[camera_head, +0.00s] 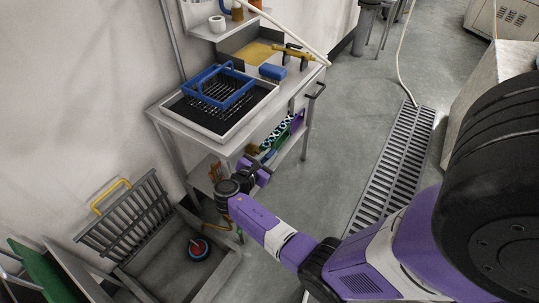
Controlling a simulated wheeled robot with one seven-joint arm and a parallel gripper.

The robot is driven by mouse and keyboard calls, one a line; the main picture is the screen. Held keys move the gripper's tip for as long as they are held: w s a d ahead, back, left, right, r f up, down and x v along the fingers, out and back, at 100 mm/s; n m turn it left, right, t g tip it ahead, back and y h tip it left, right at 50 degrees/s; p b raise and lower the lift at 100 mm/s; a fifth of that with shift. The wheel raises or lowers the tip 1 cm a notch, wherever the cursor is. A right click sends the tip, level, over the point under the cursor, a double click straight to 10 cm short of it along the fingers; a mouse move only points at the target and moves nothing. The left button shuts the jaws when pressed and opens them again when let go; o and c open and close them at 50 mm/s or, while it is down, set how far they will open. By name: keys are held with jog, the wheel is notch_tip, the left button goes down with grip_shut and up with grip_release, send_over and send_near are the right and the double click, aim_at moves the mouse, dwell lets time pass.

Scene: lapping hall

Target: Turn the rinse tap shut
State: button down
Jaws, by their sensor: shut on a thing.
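My gripper (231,190) is at the end of my purple arm, low beside the front left leg of the workbench and above the right edge of the floor basin. Its dark wrist end shows, but its fingertips are small and partly hidden. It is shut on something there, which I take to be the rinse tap. The tap's handle is hidden by my wrist, so I cannot tell how far it is turned. A thin yellowish pipe (217,225) shows just below the gripper, at the basin's edge.
The workbench (166,122) carries a blue wire basket (219,90).

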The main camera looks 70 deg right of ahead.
aim_at(265, 161)
jog(key=c, duration=1.3)
grip_release()
jog(key=shift+c, duration=0.2)
jog(key=shift+v, duration=3.9)
